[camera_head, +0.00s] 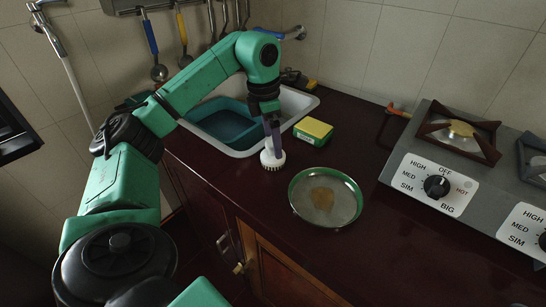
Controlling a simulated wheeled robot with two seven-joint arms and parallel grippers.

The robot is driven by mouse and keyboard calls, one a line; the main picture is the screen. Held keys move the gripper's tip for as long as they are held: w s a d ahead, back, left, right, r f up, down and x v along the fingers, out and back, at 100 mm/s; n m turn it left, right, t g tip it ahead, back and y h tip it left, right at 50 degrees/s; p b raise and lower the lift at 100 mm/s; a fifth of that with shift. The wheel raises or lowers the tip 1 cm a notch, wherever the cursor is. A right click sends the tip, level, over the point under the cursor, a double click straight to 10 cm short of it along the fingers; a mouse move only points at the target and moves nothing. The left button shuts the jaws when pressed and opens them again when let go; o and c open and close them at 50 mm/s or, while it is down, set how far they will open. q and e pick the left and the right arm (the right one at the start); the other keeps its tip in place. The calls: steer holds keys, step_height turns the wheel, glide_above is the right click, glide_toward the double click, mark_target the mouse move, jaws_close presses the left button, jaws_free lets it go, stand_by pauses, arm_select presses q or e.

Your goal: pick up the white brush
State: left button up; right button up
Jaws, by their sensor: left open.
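The white brush (272,161) stands on the dark red counter just right of the sink's front corner, with its bristles down. My left gripper (271,128) points down right above the brush, in line with it. Its jaws are open, and its fingers hide the upper part of the brush. I cannot tell whether the fingers touch it. My right gripper is not in view.
A sink (296,104) with a teal basin (222,124) lies behind and left of the gripper. A yellow-green sponge (313,130) and a round pan (325,197) with a brown stain are close on the right. A gas stove (437,166) stands further right. Utensils hang at the back.

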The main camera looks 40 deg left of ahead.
arm_select(q)
steer(key=f, duration=0.4)
steer(key=shift+w+d+f, duration=0.1)
steer(key=shift+d+f, duration=0.15)
steer(key=c, duration=1.2)
steer(key=shift+r, duration=0.1)
step_height(320, 180, up, 10)
steer(key=shift+w+f+p, duration=0.1)
steer(key=shift+f+p, duration=0.1)
steer(key=shift+p, duration=0.55)
step_height(320, 180, up, 10)
steer(key=p, duration=0.6)
steer(key=shift+r, duration=0.15)
